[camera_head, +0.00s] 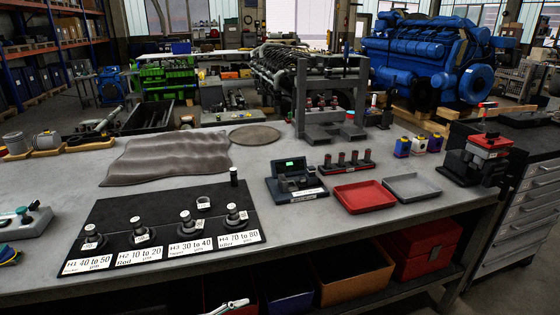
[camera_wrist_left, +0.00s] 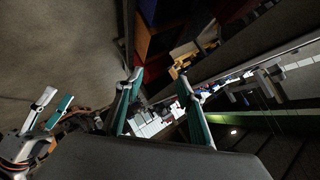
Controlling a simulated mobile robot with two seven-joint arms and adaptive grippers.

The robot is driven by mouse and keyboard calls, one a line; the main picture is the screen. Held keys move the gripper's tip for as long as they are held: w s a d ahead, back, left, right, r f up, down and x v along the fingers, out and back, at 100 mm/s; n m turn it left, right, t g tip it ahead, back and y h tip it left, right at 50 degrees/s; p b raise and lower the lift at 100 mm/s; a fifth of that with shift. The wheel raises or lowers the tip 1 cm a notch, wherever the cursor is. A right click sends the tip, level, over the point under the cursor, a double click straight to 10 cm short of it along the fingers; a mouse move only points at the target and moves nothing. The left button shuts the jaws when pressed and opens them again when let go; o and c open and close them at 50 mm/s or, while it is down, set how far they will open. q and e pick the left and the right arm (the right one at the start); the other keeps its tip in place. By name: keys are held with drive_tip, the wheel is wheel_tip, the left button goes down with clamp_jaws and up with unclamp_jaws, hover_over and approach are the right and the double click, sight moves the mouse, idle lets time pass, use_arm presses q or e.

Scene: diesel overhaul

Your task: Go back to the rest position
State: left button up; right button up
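My left gripper (camera_wrist_left: 160,78) shows in the left wrist view with its two teal fingers spread apart and nothing held between them. Another gripper of mine, which looks like the right one (camera_wrist_left: 54,101), is at the left of that view, its white and teal fingers apart and empty. In the head view only a pale tip of a gripper or arm part of mine (camera_head: 230,306) shows at the bottom edge, in front of the workbench; I cannot tell which arm it belongs to. Neither gripper touches a bench object.
The grey workbench (camera_head: 265,160) carries a black labelled mat (camera_head: 110,212) with several metal parts, a dark device with a green display (camera_head: 290,182), a red tray (camera_head: 364,197) and a grey tray (camera_head: 411,187). Bins (camera_head: 350,276) sit below. A drawer cabinet (camera_head: 530,205) stands right.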

use_arm(q)
drive_tip(key=s+a+f+n+t+y, duration=0.1)
drive_tip(key=s+a+f+n+y, duration=0.4)
drive_tip(key=s+a+f+n, duration=0.6)
drive_tip(key=s+f+n, duration=0.2)
drive_tip(key=s, duration=0.1)
drive_tip(key=shift+s+f, duration=0.2)
drive_tip(key=shift+f, duration=0.15)
